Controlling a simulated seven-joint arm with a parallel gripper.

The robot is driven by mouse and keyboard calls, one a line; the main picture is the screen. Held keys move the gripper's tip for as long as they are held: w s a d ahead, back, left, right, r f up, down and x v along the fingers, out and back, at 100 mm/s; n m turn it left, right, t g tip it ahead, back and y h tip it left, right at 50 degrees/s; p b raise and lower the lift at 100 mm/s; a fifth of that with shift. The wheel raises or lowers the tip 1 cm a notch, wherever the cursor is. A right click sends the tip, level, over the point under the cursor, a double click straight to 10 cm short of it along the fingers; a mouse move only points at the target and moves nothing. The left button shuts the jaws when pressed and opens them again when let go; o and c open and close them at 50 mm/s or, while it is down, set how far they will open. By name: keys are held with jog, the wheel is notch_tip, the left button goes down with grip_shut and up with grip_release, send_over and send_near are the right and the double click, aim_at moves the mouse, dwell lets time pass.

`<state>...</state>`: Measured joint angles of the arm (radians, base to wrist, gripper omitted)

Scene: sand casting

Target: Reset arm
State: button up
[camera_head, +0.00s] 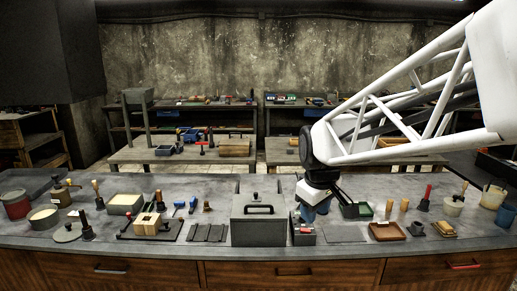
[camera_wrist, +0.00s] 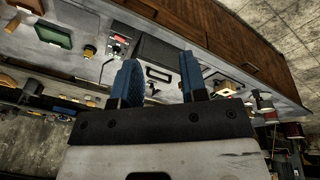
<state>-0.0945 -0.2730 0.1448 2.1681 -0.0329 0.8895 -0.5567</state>
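My gripper (camera_head: 314,211) is over the workbench, just right of the grey lidded box, in the head view. In the wrist view its two blue fingers (camera_wrist: 160,75) stand apart with nothing seen between them, so it is open. The white truss arm reaches in from the upper right. The grey box (camera_head: 258,222) has a dark handle on its lid and stands at the front middle of the bench. I cannot tell from the head view how high the fingertips are above the bench.
The grey bench (camera_head: 340,188) is crowded. A small dark box (camera_head: 303,236) is below my gripper. A green-lined tray (camera_head: 357,211) and a brown tray (camera_head: 387,231) are to its right. A wooden mould (camera_head: 147,222) is left. Shelved tables stand behind.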

jog(key=s+d+f+m, duration=0.2)
jog(key=s+m, duration=0.2)
jog(key=s, duration=0.7)
jog(key=s+d+f+m, duration=0.2)
jog(key=s+d+m, duration=0.1)
jog(key=s, duration=0.9)
jog(key=shift+s+m, duration=0.15)
jog(key=shift+m, duration=0.25)
